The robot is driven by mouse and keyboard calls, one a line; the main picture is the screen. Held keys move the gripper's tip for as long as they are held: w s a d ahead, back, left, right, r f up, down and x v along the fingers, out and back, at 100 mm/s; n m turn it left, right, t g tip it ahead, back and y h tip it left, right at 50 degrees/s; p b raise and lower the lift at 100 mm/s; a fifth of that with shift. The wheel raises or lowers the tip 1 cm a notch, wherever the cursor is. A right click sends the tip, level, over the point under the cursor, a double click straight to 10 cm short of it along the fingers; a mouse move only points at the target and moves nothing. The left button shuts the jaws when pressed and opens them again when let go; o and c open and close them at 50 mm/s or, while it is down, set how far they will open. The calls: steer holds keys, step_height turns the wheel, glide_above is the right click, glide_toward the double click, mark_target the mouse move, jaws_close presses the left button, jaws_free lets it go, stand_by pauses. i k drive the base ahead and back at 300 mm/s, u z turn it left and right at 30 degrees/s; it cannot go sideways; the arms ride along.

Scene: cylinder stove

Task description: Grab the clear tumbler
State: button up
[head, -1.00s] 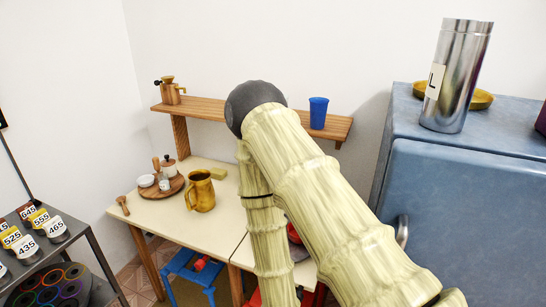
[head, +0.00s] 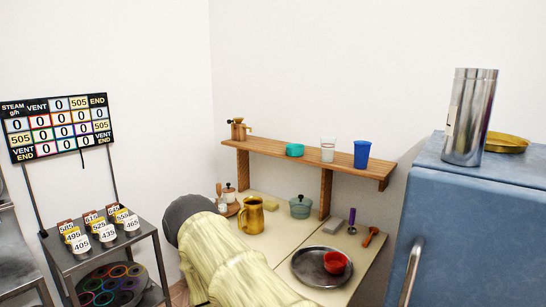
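The clear tumbler (head: 328,149) stands upright on the wooden wall shelf (head: 270,146), between a teal bowl (head: 294,150) and a blue cup (head: 362,154). It looks whitish and see-through, with a faint reddish mark. My bamboo-patterned arm rises from the bottom of the head view, left of and below the shelf. My gripper is not in the head view, so its fingers and anything in them cannot be seen.
A brass mug (head: 250,216), a green lidded pot (head: 300,207) and a metal tray (head: 303,262) with a red bowl (head: 335,262) are on the table below. A blue fridge (head: 470,220) bearing a steel cylinder (head: 469,117) stands right. A can rack (head: 75,262) stands left.

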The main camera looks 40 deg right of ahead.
mark_target(329, 142)
steer(key=u, duration=0.5)
steer(key=k, duration=0.7)
steer(key=u, duration=0.4)
steer(key=i, duration=1.35)
steer(key=z, duration=1.05)
steer(key=i, duration=1)
steer(key=z, duration=1.55)
steer(key=i, duration=0.4)
steer(key=z, duration=0.35)
